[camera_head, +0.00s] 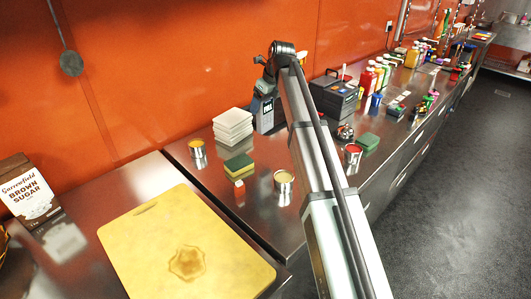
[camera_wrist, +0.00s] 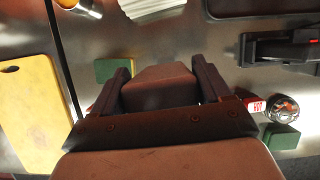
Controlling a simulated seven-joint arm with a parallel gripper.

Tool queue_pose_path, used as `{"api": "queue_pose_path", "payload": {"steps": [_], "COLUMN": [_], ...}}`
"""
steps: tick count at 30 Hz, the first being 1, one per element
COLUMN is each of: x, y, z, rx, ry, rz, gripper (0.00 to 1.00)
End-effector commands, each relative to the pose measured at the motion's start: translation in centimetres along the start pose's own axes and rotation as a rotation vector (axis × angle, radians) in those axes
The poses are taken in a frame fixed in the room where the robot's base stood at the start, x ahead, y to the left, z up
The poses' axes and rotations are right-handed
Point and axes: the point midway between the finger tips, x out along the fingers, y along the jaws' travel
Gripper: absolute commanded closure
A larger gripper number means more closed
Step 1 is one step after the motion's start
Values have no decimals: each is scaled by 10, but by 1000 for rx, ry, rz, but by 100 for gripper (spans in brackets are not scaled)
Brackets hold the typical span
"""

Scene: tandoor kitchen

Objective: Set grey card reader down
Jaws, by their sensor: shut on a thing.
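My gripper (camera_wrist: 163,72) is shut on a block-shaped thing, the grey card reader (camera_wrist: 160,88), which shows brownish in the wrist view between the two dark fingers. In the head view, the end of my arm is over the steel counter (camera_head: 215,190) near the back wall.
A black boxy machine (camera_head: 335,96) stands to the right. A green-and-yellow sponge (camera_head: 239,167), open tins (camera_head: 284,182) and a green pad (camera_head: 369,142) lie around. A yellow cutting board (camera_head: 150,245) is at front left.

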Motion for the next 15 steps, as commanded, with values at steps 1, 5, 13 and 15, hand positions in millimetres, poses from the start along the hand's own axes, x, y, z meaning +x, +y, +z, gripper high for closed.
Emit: {"api": "queue_pose_path", "payload": {"steps": [1,5,13,15], "x": [0,4,38,48], "y": [0,-1,0,0], "z": [-2,-2,-17,-21], "rx": [25,62,69,69], "ry": [2,5,6,4], "rz": [-4,-5,-3,-4], "gripper": [60,60,60,60]}}
